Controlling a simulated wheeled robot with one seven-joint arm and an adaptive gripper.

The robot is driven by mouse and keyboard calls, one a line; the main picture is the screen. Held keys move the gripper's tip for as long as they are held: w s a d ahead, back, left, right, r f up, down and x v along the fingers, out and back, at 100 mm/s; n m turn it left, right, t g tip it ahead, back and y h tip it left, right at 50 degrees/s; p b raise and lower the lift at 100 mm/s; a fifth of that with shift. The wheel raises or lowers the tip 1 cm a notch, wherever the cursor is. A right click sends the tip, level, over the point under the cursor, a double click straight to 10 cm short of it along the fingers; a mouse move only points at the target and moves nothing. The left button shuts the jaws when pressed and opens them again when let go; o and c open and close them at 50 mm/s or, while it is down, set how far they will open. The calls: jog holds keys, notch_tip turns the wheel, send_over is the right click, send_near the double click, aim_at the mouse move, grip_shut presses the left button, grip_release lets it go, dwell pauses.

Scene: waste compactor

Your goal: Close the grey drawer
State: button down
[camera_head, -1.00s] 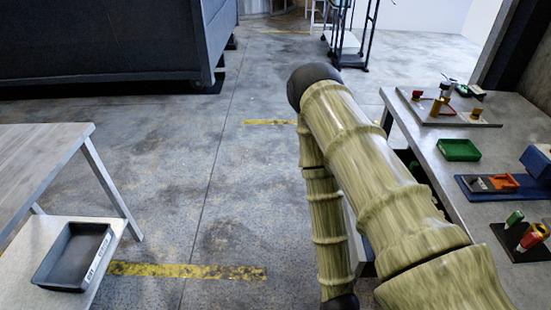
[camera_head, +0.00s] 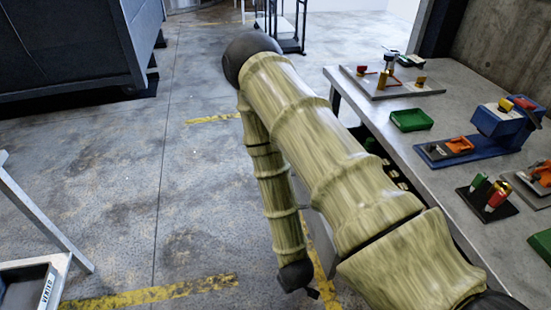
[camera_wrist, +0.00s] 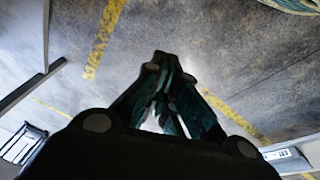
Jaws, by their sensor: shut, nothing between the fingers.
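A grey panel (camera_head: 318,240) shows between my arm links, beside the right-hand table; it may be part of the grey drawer, but my arm hides most of it and I cannot tell how far out it stands. My gripper's dark tip (camera_head: 312,293) shows low in the head view, left of the panel and apart from the table top. In the wrist view my gripper (camera_wrist: 168,62) has its fingers together with nothing between them, above the concrete floor.
The right-hand table (camera_head: 440,190) carries a green tray (camera_head: 411,120), a blue fixture (camera_head: 500,120) and small parts. A labelled tray (camera_head: 28,287) is at the lower left. A dark container (camera_head: 70,50) stands at the back left. The middle floor is clear.

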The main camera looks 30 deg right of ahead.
jog(key=w+d+r+n+t+h+b, duration=0.1)
jog(key=w+d+n+t+h+b, duration=0.15)
jog(key=w+b, duration=0.75)
jog(key=w+d+n+t+h+b, duration=0.1)
jog(key=w+n+t+h+b, duration=0.2)
jog(key=w, duration=1.3)
jog(key=w+r+h+b, duration=0.9)
jog(key=w+r+b, duration=0.3)
jog(key=r+b, duration=0.35)
jog(key=s+d+b+x, duration=0.1)
jog(key=b+x, duration=0.5)
jog(key=x, duration=0.6)
jog(key=shift+s+m+t, duration=0.25)
jog(key=shift+m+t, duration=0.1)
jog(key=shift+t, duration=0.1)
jog(key=shift+d, duration=0.15)
